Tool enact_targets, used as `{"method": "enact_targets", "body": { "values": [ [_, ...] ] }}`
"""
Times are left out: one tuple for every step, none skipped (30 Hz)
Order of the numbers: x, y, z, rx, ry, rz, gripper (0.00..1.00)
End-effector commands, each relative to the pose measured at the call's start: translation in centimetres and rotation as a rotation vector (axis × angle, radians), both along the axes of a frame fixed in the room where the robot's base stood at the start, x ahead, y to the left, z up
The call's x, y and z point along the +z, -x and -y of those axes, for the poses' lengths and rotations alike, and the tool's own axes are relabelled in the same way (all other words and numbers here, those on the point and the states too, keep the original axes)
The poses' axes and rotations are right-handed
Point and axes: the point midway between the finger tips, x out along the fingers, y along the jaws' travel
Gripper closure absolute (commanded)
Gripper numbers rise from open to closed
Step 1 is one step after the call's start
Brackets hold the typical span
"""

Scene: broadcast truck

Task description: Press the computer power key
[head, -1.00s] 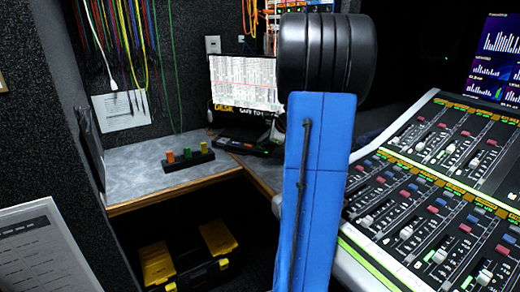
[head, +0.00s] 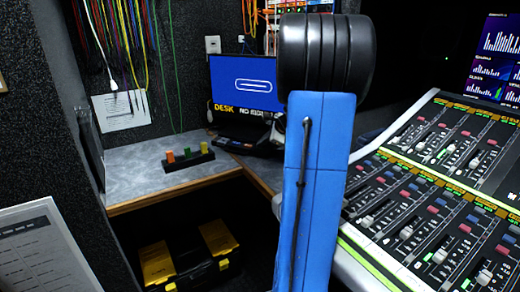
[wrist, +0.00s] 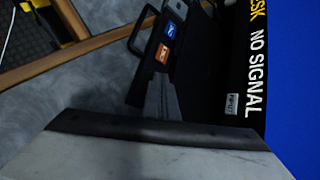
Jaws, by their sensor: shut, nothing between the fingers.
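The monitor (head: 243,82) at the back of the desk shows a blue screen with a white rounded outline. Below it a strip reads "DESK NO SIGNAL"; this strip (wrist: 255,70) also shows in the wrist view. A low dark key panel (head: 238,146) lies in front of the monitor. In the wrist view, an orange key (wrist: 163,53) and a blue key (wrist: 171,29) sit on a dark unit; their markings are too small to read. My gripper (wrist: 160,103) is shut and empty, close to these keys. I cannot tell whether it touches anything. My arm hides most of it in the head view.
A black block with orange, green and yellow pieces (head: 188,157) stands on the grey desk (head: 135,178). Colored cables hang at the back left. A mixing console (head: 430,205) fills the right. A black and yellow case (head: 190,262) sits under the desk.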

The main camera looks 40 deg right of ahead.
Motion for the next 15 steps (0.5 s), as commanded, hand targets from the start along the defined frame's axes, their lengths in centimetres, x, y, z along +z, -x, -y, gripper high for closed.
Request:
{"method": "enact_targets", "body": {
  "values": [
    [0.1, 0.0, 0.0, 0.000, 0.000, 0.000, 1.00],
    [0.2, 0.0, 0.0, 0.000, 0.000, 0.000, 1.00],
    [0.3, 0.0, 0.0, 0.001, 0.001, 0.000, 1.00],
    [0.4, 0.0, 0.0, 0.000, 0.000, 0.000, 1.00],
    [0.6, 0.0, 0.0, 0.000, 0.000, 0.000, 1.00],
    [0.8, 0.0, 0.0, 0.000, 0.000, 0.000, 1.00],
    [0.9, 0.0, 0.0, 0.001, 0.001, 0.000, 1.00],
    [1.1, 0.0, 0.0, 0.001, 0.001, 0.000, 1.00],
    [1.3, 0.0, 0.0, 0.001, 0.001, 0.000, 1.00],
    [1.4, 0.0, 0.0, 0.000, 0.001, 0.001, 1.00],
    [1.5, 0.0, 0.0, 0.000, 0.001, 0.001, 1.00],
    [1.5, 0.0, 0.0, -0.001, 0.001, 0.001, 1.00],
    [1.6, 0.0, 0.0, -0.001, 0.001, 0.001, 1.00],
    [1.6, 0.0, 0.0, 0.000, 0.000, 0.000, 1.00],
    [1.6, 0.0, 0.0, 0.000, 0.000, 0.000, 1.00]
  ]
}}
